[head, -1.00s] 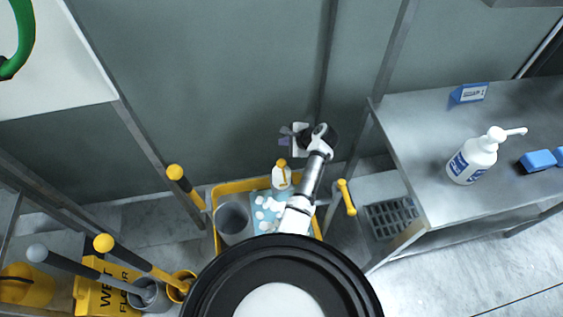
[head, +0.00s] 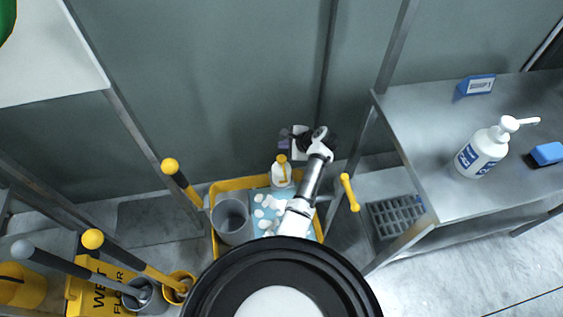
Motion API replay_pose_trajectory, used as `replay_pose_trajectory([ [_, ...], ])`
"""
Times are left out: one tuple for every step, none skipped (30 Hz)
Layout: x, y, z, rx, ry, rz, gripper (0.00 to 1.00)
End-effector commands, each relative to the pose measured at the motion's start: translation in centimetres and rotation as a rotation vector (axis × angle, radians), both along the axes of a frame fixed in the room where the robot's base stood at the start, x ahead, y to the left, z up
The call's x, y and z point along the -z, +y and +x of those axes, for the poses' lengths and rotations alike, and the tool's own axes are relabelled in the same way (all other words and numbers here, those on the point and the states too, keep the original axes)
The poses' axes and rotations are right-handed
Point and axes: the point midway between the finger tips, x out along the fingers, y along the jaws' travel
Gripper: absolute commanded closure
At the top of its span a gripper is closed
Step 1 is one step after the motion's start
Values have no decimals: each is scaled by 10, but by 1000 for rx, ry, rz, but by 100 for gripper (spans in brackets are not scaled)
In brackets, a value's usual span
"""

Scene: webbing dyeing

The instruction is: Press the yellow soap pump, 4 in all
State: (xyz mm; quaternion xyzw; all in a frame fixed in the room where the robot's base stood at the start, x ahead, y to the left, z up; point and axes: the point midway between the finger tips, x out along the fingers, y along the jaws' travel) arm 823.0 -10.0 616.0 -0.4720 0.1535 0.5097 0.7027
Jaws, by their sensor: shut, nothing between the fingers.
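The yellow soap pump (head: 282,158) tops a small white bottle (head: 281,176) standing at the back of a yellow-rimmed tray (head: 232,184). My gripper (head: 286,142) is above and just behind the pump in the head view, at the end of my arm. It is small and dark here, its fingers shut and empty. I cannot tell whether it touches the pump head. White foam-like blobs (head: 266,206) lie on the blue surface in front of the bottle.
A grey cup (head: 232,218) stands in the tray, left of the blobs. A steel table (head: 440,120) at right bears a white pump bottle (head: 483,150), a blue sponge (head: 546,153) and a blue label block (head: 477,85). Yellow-knobbed handles (head: 171,167) rise at left.

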Motion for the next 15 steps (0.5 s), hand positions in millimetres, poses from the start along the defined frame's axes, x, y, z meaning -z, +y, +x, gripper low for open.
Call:
replay_pose_trajectory([
  [15,0,0,0,0,0,100],
  [19,0,0,0,0,0,100],
  [24,0,0,1,-1,0,100],
  [28,0,0,1,-1,0,100],
  [29,0,0,0,0,0,100],
  [33,0,0,-1,1,0,100],
  [36,0,0,-1,1,1,100],
  [39,0,0,-1,1,1,100],
  [42,0,0,-1,0,1,100],
  [43,0,0,0,0,0,100],
  [44,0,0,0,0,0,100],
  [45,0,0,1,-1,0,100],
  [46,0,1,1,-1,0,100],
  [46,0,1,1,-1,0,100],
  [46,0,0,1,-1,0,100],
])
